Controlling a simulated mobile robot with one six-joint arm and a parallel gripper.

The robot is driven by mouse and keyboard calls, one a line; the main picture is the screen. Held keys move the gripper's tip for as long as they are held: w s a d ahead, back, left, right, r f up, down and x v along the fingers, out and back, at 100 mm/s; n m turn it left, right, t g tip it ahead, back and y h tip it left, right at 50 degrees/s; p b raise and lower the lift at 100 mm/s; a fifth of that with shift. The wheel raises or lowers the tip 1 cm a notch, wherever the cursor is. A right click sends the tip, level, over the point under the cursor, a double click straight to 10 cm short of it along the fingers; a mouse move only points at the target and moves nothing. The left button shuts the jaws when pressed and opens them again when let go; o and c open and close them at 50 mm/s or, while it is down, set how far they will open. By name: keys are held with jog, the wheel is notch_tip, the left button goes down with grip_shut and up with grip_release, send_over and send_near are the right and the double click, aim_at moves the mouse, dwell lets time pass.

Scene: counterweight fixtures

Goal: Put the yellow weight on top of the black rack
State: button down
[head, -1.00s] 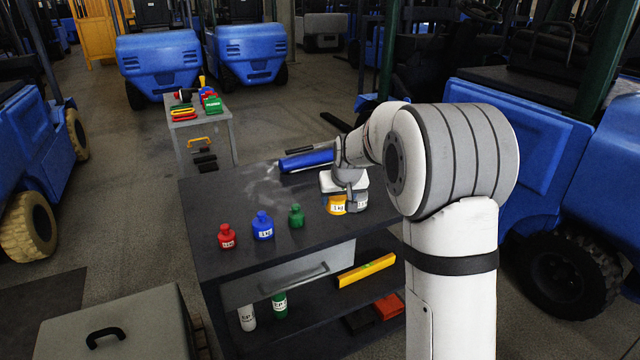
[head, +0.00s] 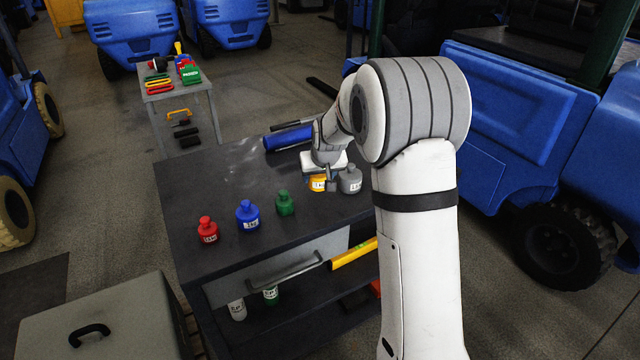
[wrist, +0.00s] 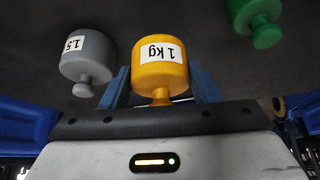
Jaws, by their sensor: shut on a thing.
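The yellow weight (head: 317,183), labelled 1 kg, is at the dark tabletop's right part, partly hidden by my gripper (head: 331,180). In the wrist view the yellow weight (wrist: 160,70) sits between the two blue fingers of my gripper (wrist: 160,90), which is shut on it near the neck. I cannot tell whether its base touches the tabletop. I cannot single out a separate black rack; the dark-topped bench (head: 215,172) with a lower shelf is the nearest dark furniture.
The grey weight (head: 350,180) stands close to the right of the yellow one. Green (head: 284,203), blue (head: 247,215) and red (head: 208,232) weights stand to the left. A blue cylinder (head: 288,137) lies behind. The bench's back left is clear.

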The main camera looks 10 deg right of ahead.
aim_at(319, 187)
jog(key=shift+f, duration=2.15)
jog(key=c, duration=1)
grip_release()
jog(key=shift+f, duration=0.2)
jog(key=o, duration=0.5)
jog(key=shift+r, duration=0.1)
